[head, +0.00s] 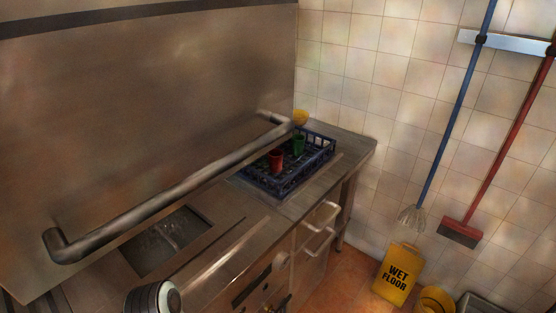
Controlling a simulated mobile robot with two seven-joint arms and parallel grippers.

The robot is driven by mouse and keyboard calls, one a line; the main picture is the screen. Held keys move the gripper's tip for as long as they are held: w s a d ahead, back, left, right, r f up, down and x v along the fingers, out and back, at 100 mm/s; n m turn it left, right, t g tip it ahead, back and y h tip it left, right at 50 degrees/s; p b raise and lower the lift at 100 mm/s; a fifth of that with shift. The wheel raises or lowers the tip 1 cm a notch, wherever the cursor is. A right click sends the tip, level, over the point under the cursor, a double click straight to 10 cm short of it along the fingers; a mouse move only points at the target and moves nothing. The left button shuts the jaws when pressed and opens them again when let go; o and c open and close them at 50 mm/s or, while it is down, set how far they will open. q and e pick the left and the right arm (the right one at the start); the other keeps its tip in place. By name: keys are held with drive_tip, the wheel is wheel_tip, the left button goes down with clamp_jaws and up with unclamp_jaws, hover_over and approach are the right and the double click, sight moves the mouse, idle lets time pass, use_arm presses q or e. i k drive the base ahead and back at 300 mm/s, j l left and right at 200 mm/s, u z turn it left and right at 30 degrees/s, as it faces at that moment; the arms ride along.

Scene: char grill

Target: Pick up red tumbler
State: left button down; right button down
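The red tumbler (276,161) stands in a dark blue crate (288,188) on the metal counter, towards the crate's left side. A green tumbler (298,145) is in the same crate, behind and to the right of the red one. The crate walls hide the lower parts of both tumblers. Neither of my grippers shows in the head view. Only a rounded white and black part, likely my own arm, shows at the bottom left.
A thick metal bar handle (170,197) runs in front of a large steel panel, ending near the crate. A yellow item (300,117) sits behind the crate. A wet floor sign (397,274) stands on the floor at the right.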

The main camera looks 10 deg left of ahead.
sight(276, 155)
drive_tip(key=u, duration=0.7)
drive_tip(key=l+u, duration=0.15)
drive_tip(key=u, duration=0.35)
drive_tip(key=i+l+u, duration=0.1)
drive_tip(key=l+u, duration=0.15)
drive_tip(key=u, duration=0.25)
drive_tip(key=l+u, duration=0.2)
drive_tip(key=u, duration=0.3)
drive_tip(key=l+u, duration=0.25)
drive_tip(key=k+l+u, duration=0.25)
drive_tip(key=l, duration=0.15)
drive_tip(key=l+u, duration=0.25)
drive_tip(key=k+l, duration=0.05)
